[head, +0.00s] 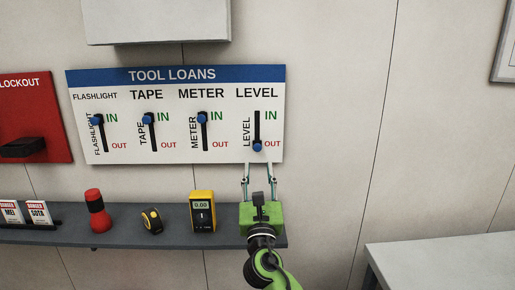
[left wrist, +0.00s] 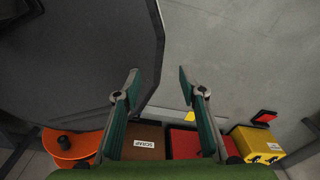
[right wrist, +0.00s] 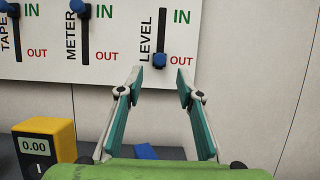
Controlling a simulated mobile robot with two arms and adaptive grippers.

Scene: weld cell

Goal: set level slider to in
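The TOOL LOANS board (head: 215,152) hangs on the wall, with slots for flashlight, tape, meter and level. The level slider (head: 257,146) is a blue knob at the bottom of its slot, beside OUT; it also shows in the right wrist view (right wrist: 159,60). The other three knobs are at the top, beside IN. My right gripper (head: 259,168) is open and empty just below the level slider, fingers pointing up; in the right wrist view its fingertips (right wrist: 161,82) stand apart below the knob. My left gripper (left wrist: 158,82) is open and empty, away from the board.
A grey shelf (head: 120,236) under the board holds a red flashlight (head: 97,214), a tape measure (head: 152,220) and a yellow meter (head: 202,210). A blue object (right wrist: 146,152) lies behind my right gripper. A red lockout board (head: 40,115) hangs at left.

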